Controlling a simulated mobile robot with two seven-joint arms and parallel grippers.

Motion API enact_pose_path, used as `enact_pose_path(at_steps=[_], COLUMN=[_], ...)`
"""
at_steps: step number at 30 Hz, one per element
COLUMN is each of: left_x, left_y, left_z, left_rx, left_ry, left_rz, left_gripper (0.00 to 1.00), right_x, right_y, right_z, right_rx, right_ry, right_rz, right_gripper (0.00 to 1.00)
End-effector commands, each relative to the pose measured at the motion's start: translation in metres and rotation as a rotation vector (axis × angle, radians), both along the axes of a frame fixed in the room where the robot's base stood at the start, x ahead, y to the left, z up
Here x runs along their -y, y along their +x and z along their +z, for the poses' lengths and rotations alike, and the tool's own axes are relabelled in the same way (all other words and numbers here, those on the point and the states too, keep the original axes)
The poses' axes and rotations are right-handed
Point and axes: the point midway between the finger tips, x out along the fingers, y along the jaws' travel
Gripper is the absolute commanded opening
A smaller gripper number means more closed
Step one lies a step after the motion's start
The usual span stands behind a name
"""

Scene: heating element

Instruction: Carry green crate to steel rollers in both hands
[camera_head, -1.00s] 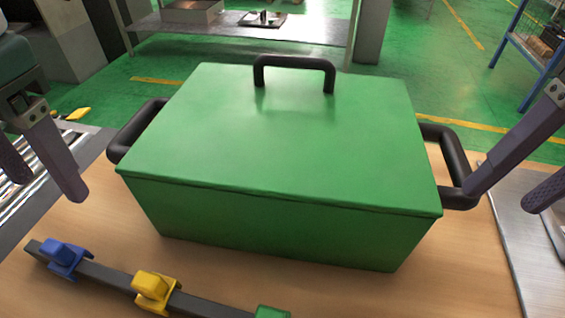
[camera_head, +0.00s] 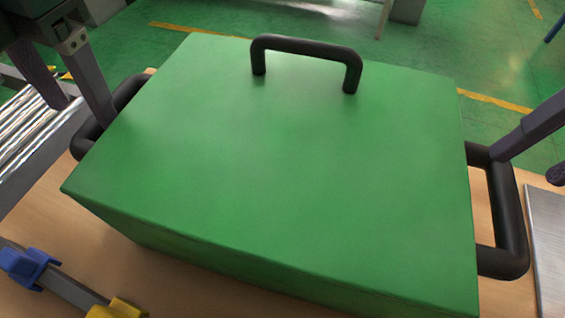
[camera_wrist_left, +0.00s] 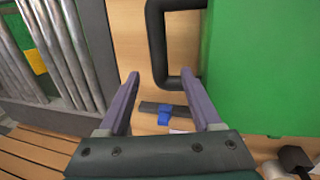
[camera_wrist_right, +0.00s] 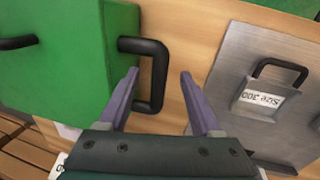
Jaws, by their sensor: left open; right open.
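The green crate (camera_head: 290,170) sits closed on the wooden table, with a black handle (camera_head: 307,50) on its lid. My left gripper (camera_head: 82,112) is open at the crate's left side handle (camera_head: 85,143). In the left wrist view this handle (camera_wrist_left: 157,45) lies ahead between the spread fingers (camera_wrist_left: 160,78). My right gripper (camera_head: 528,165) is open at the right side handle (camera_head: 508,215). In the right wrist view the handle bar (camera_wrist_right: 158,80) appears between the fingers (camera_wrist_right: 159,72). Contact cannot be told. The steel rollers (camera_head: 28,125) are at the left.
A dark bar with a blue clip (camera_head: 25,265) and a yellow clip (camera_head: 118,308) lies in front of the crate. A grey metal plate (camera_head: 548,240) is at the right; in the right wrist view it carries a labelled handled piece (camera_wrist_right: 268,92).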

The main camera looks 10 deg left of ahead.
Motion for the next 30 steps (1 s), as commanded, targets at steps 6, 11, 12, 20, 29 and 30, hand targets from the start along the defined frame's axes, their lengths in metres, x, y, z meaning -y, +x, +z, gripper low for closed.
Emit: enact_pose_path(at_steps=[6, 11, 12, 20, 29, 30], left_x=[-0.008, -0.013, -0.014, -0.017, -0.017, -0.017], left_y=[-0.001, 0.000, 0.001, 0.002, 0.002, 0.002], left_z=[-0.038, -0.063, -0.068, -0.083, -0.083, -0.083], left_rx=[-0.005, -0.005, -0.004, -0.001, -0.001, -0.001], left_ry=[0.003, 0.003, 0.001, 0.001, 0.001, 0.001], left_rz=[0.002, 0.001, 0.002, 0.000, 0.000, 0.000], left_gripper=[0.66, 0.66, 0.66, 0.66, 0.60, 0.56], right_x=[-0.007, -0.012, -0.013, -0.016, -0.016, -0.016], right_y=[-0.001, 0.000, 0.001, 0.002, 0.002, 0.002], right_z=[-0.039, -0.063, -0.068, -0.083, -0.083, -0.083], right_rx=[-0.006, -0.004, -0.005, -0.001, -0.001, -0.001], right_ry=[-0.001, 0.000, 0.000, -0.001, -0.001, -0.001], right_rz=[-0.001, -0.001, -0.002, -0.002, -0.001, -0.001], right_gripper=[0.66, 0.66, 0.66, 0.66, 0.60, 0.56])
